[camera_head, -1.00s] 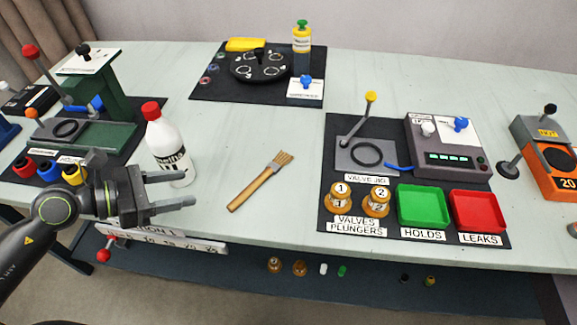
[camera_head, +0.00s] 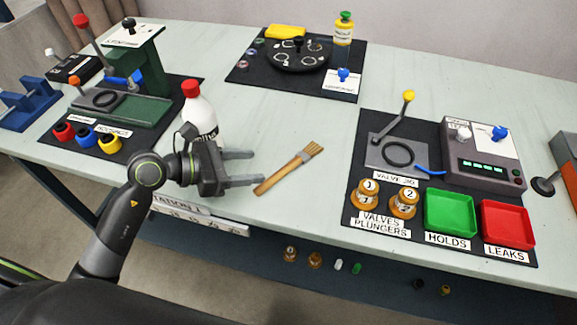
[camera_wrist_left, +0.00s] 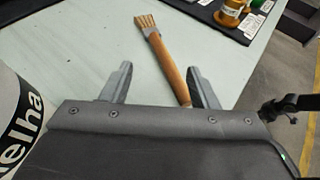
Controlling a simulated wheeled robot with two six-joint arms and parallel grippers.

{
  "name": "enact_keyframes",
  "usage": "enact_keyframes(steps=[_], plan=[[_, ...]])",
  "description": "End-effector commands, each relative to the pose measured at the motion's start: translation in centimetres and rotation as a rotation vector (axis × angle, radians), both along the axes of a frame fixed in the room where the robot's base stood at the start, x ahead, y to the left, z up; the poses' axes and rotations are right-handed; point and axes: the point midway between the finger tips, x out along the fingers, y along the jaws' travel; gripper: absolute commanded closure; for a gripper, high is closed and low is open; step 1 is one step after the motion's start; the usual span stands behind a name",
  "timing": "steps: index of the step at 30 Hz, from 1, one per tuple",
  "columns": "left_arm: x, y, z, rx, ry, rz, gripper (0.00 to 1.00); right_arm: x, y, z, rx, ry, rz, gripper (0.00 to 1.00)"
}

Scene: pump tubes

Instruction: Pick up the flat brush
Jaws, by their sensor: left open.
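The flat brush (camera_head: 290,168) lies on the pale table, with a wooden handle and tan bristles. Its bristles point away to the upper right and its handle end points toward the front left. My left gripper (camera_head: 258,167) is open just left of the brush handle, fingers pointing right toward it. In the left wrist view the brush (camera_wrist_left: 165,55) lies ahead of the open fingers (camera_wrist_left: 163,85). Its handle end passes near the right finger and is partly hidden behind the gripper. My right gripper is not in view.
A white bottle with a red cap (camera_head: 200,112) stands close behind my left gripper; it also shows at the left wrist view's left edge (camera_wrist_left: 18,105). A black mat with plungers, a green tray (camera_head: 451,213) and a red tray (camera_head: 508,223) lies to the right. The table's front edge is near.

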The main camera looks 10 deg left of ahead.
Motion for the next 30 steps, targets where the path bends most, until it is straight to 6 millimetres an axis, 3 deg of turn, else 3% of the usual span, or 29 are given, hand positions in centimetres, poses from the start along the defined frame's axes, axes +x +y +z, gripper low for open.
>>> enact_keyframes(steps=[30], plan=[[4.5, -6.6, -3.2, 0.000, 0.000, -0.001, 0.46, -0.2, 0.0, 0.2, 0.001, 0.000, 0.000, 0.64]])
